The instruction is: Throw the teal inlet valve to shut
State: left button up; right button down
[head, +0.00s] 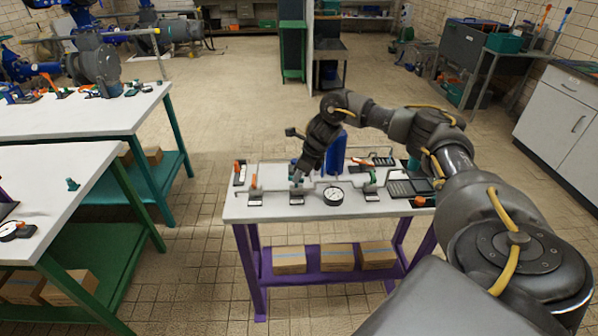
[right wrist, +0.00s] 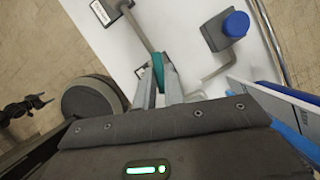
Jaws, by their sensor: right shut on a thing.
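The teal inlet valve (right wrist: 158,72) shows in the right wrist view as a teal handle on a pipe. My right gripper (right wrist: 158,85) is shut on this handle, with a finger on either side. In the head view my right gripper (head: 298,178) reaches down to the pipework on the white-topped, purple-legged table (head: 232,212). There the gripper mostly hides the valve, and its exact angle is hard to tell. My left gripper does not show in the head view.
A dial gauge (head: 333,195) stands just right of the gripper, with a blue cylinder (head: 337,150) behind. An orange-handled valve (head: 253,182) is to the left and a green-handled one (head: 371,178) to the right. Other white-topped tables (head: 60,160) stand at left; the floor between is clear.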

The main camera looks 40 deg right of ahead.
jog(key=m, duration=0.1)
jog(key=m+h+p, duration=0.1)
jog(key=m, duration=0.1)
jog(key=shift+a+r+t, duration=0.15)
jog(key=shift+r+t, duration=0.05)
jog(key=shift+t, duration=0.1)
jog(key=m+h+p, duration=0.1)
jog(key=m+p, duration=0.2)
jog(key=shift+a, duration=0.15)
jog(key=m+h+p, duration=0.1)
jog(key=m+p, duration=0.1)
jog(key=m+h+p, duration=0.1)
jog(key=m+p, duration=0.2)
jog(key=shift+a+r+m, duration=0.1)
jog(key=shift+a+m, duration=0.05)
jog(key=shift+m, duration=0.15)
jog(key=shift+f+m+g+h+p, duration=0.2)
jog(key=shift+m+g+h+p, duration=0.3)
jog(key=shift+m+p, duration=0.7)
jog(key=c, duration=1.5)
grip_release()
